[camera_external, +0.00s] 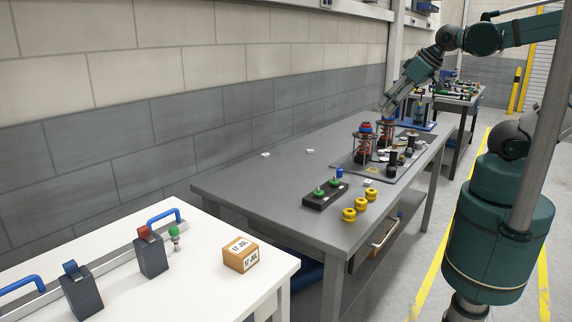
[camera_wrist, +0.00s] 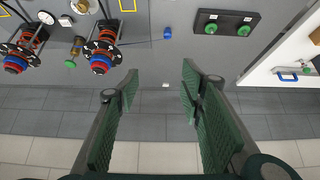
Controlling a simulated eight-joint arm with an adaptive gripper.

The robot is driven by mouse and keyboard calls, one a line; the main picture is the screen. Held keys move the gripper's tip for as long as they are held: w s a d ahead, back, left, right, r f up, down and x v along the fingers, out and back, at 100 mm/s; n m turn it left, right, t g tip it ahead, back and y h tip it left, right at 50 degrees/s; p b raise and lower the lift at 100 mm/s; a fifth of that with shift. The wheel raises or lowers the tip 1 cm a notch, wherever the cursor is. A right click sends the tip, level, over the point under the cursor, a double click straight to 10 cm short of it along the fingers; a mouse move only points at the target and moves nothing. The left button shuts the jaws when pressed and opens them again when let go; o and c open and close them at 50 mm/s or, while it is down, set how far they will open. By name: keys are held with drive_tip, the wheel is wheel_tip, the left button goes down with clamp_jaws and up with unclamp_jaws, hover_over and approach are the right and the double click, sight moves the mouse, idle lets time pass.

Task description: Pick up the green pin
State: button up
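Two green pins stand in a black block on the grey table, the left one (camera_external: 318,191) and the right one (camera_external: 334,182). Their tops also show in the wrist view (camera_wrist: 211,28) (camera_wrist: 243,30), on the block (camera_wrist: 227,17). Another green-topped pin (camera_external: 174,233) stands on the white table. A brass piece with a green end (camera_wrist: 73,57) lies near the red and black assemblies in the wrist view. My gripper (camera_external: 387,108) is raised at the far end of the grey table. In the wrist view its fingers (camera_wrist: 160,88) are apart and empty, away from the pins.
Red and black spring assemblies (camera_wrist: 103,48) stand close by the gripper. Yellow round parts (camera_external: 360,204) and a blue part (camera_external: 339,173) are near the block. A cardboard box (camera_external: 240,254) sits on the white table.

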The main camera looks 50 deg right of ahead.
drive_tip(key=shift+r, duration=0.1)
drive_tip(key=shift+c, duration=0.7)
drive_tip(key=w+a+r+n+g+y, duration=0.1)
drive_tip(key=w+a+r+n, duration=0.25)
drive_tip(key=w+a, duration=0.4)
drive_tip(key=w+a+r+n+g, duration=0.1)
drive_tip(key=w+a+r+n, duration=0.1)
drive_tip(key=w+a+r, duration=0.35)
drive_tip(key=w+a+f+n+g+p, duration=0.1)
drive_tip(key=w+a+f+n, duration=0.1)
drive_tip(key=w+a, duration=0.65)
drive_tip(key=w+a+f+n+g+p, duration=0.1)
drive_tip(key=w+a+f+n, duration=0.15)
drive_tip(key=w+a, duration=0.6)
drive_tip(key=n+g+h, duration=0.1)
drive_tip(key=n+g, duration=0.2)
drive_tip(key=n, duration=0.5)
hover_over(173, 227)
drive_tip(key=f, duration=2.3)
drive_tip(key=shift+d+p, duration=0.4)
drive_tip(key=shift+s+a+f, duration=0.1)
drive_tip(key=shift+a+f, duration=0.3)
